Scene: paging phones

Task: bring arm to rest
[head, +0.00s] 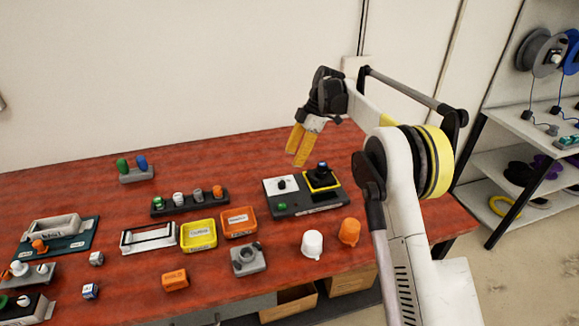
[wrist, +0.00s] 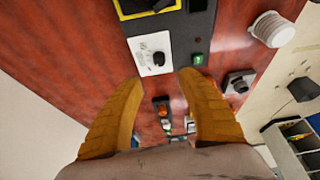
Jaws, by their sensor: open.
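My gripper (head: 298,142) has yellow fingers and hangs above the red-brown table, over the black control panel. Its fingers are apart with nothing between them. In the wrist view the two yellow fingers (wrist: 160,85) frame the table, the left one over bare wood and the right one near the panel's green button. The black panel (head: 318,207) carries a white plate with a black knob (head: 282,184), a yellow-framed black switch (head: 321,180) and a green button. My arm is bent and reaches in from the right.
Left of the panel are an orange tray (head: 239,222), a yellow tray (head: 199,236) and a row of knobs (head: 190,202). A white cylinder (head: 312,244) and an orange cylinder (head: 349,232) stand in front. A shelf with spools (head: 541,52) is at the right. The back wall is close behind the table.

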